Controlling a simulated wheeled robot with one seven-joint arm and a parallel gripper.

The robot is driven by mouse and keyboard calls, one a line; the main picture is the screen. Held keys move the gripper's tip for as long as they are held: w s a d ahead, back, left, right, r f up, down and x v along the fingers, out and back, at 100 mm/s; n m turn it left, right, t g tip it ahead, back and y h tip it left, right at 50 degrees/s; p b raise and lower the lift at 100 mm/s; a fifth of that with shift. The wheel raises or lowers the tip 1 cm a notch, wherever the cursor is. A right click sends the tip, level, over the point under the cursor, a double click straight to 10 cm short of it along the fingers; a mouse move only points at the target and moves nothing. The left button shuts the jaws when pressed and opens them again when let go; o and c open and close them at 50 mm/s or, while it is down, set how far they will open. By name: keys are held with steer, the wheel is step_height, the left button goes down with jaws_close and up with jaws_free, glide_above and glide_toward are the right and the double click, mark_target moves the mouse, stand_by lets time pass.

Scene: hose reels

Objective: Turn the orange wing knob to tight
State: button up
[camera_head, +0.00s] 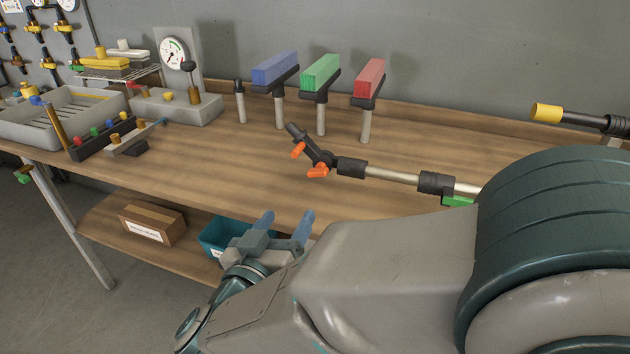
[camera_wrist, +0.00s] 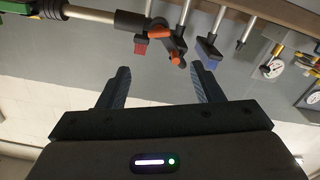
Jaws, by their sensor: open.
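The orange wing knob (camera_head: 318,172) shows as two orange wings at the black angled joint (camera_head: 319,157) on the left end of a metal arm over the bench; I cannot tell its turn position. In the wrist view the orange knob (camera_wrist: 153,51) shows just beyond the fingertips, beside the black joint. My gripper (camera_head: 287,220) is open, with blue fingers apart and nothing between them. It is in front of the bench edge, nearer the camera than the knob and apart from it. My gripper also shows in the wrist view (camera_wrist: 160,72).
Blue (camera_head: 275,68), green (camera_head: 320,71) and red (camera_head: 369,78) blocks stand on posts behind the knob. A gauge box (camera_head: 176,105) and a grey tray (camera_head: 60,118) are on the left. A teal bin (camera_head: 215,236) and a carton (camera_head: 152,224) sit on the lower shelf.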

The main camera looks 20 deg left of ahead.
mark_target(315, 173)
steer(key=w, duration=0.9)
steer(key=w+d, duration=0.1)
steer(key=w, duration=0.3)
steer(key=shift+w+d+b, duration=0.1)
steer(key=shift+w+b, duration=0.2)
steer(key=shift+b, duration=0.05)
steer(key=c, duration=1)
